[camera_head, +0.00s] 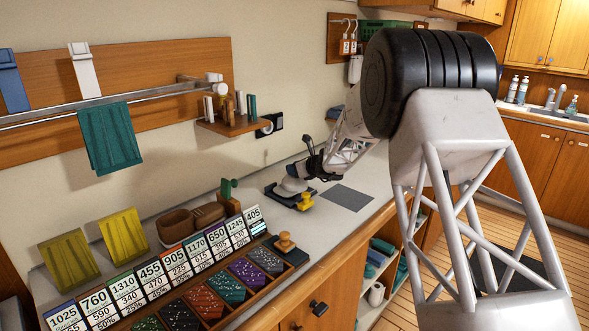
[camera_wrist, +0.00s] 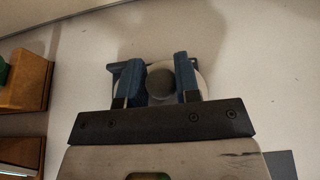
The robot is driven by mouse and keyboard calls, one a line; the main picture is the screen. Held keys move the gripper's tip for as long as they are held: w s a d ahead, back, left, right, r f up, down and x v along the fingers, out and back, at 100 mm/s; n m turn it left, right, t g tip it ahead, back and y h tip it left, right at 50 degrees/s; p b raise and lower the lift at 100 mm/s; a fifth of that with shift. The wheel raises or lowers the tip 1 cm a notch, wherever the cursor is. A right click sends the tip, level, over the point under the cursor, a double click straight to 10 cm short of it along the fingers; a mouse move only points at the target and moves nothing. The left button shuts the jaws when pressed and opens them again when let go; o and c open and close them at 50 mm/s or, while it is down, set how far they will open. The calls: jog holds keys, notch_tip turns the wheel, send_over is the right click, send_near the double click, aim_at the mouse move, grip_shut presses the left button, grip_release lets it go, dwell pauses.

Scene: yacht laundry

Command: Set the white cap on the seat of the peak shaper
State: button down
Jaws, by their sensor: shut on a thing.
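My gripper (camera_head: 305,172) reaches down over the counter, shut on the white cap (camera_head: 291,186). In the wrist view, the blue fingers of my gripper (camera_wrist: 160,82) stand on either side of a grey round part, and the pale edge of the cap (camera_wrist: 203,80) shows beyond the right finger. The cap is at a low dark device with a yellow knob (camera_head: 305,201), which looks like the peak shaper. A dark corner of it (camera_wrist: 116,68) shows beside the left finger. The seat is hidden, and I cannot tell whether the cap touches it.
A dark grey mat (camera_head: 344,198) lies right of the device. The wall is close behind.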

jog(key=shift+f, duration=0.3)
dwell(0.5)
jog(key=c, duration=1.1)
grip_release()
jog(key=shift+r, duration=0.1)
jog(key=shift+r, duration=1.4)
jog(key=o, duration=0.6)
jog(key=shift+r, duration=0.15)
